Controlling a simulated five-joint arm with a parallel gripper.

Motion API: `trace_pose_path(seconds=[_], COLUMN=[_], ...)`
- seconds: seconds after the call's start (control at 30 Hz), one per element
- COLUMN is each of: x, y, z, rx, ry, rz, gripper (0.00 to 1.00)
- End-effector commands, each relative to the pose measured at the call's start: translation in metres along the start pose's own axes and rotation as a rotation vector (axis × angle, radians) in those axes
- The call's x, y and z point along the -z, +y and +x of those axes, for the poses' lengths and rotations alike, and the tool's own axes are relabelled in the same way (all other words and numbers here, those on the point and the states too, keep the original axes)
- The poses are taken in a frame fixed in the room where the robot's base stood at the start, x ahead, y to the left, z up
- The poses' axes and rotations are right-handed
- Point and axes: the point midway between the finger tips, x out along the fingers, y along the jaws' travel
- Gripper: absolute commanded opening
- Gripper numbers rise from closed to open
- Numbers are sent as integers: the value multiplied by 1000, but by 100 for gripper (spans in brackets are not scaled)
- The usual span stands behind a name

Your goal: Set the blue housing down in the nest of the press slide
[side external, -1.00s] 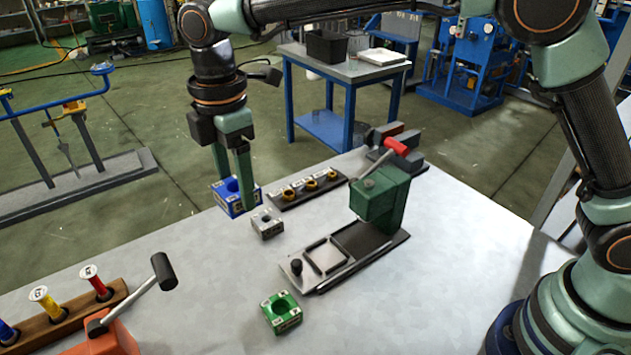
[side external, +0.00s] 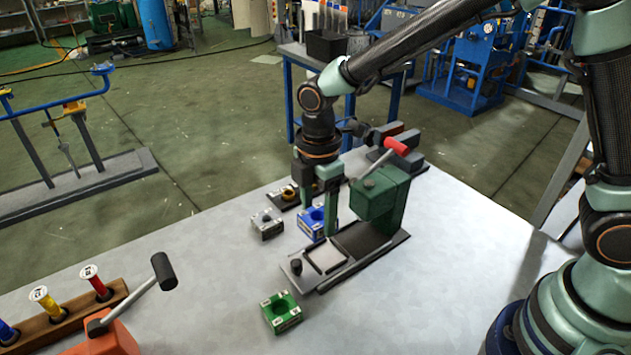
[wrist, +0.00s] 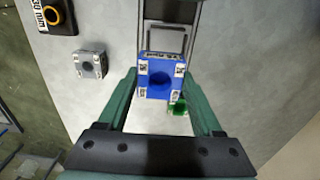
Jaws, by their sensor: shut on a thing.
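The blue housing (side external: 310,224) is a square block with a round bore and white labels. My gripper (side external: 321,217) is shut on it; in the wrist view the blue housing (wrist: 157,77) sits between my two green fingers (wrist: 160,92). It appears held above the table, just behind and left of the press slide. The press slide's nest (side external: 326,257) is a pale square plate with dark edge strips, in front of the green press (side external: 381,203). The nest also shows in the wrist view (wrist: 166,40), empty, beyond the housing.
A grey housing (side external: 267,223) stands left of the blue one, and a green housing (side external: 281,311) nearer the front. A black rack with brass rings (side external: 287,195) lies behind, partly hidden by my gripper. An orange lever press (side external: 104,339) and spool rack stand front left.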

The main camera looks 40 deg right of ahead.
Motion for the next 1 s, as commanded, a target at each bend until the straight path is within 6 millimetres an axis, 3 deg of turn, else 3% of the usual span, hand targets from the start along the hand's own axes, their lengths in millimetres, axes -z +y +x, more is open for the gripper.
trace_pose_path(seconds=[0.2, 1.0], x=[-14, -14], y=[-9, -9], z=[11, 61], rx=[-2, 0], ry=[1, 0], rz=[10, 10], gripper=[0, 0])
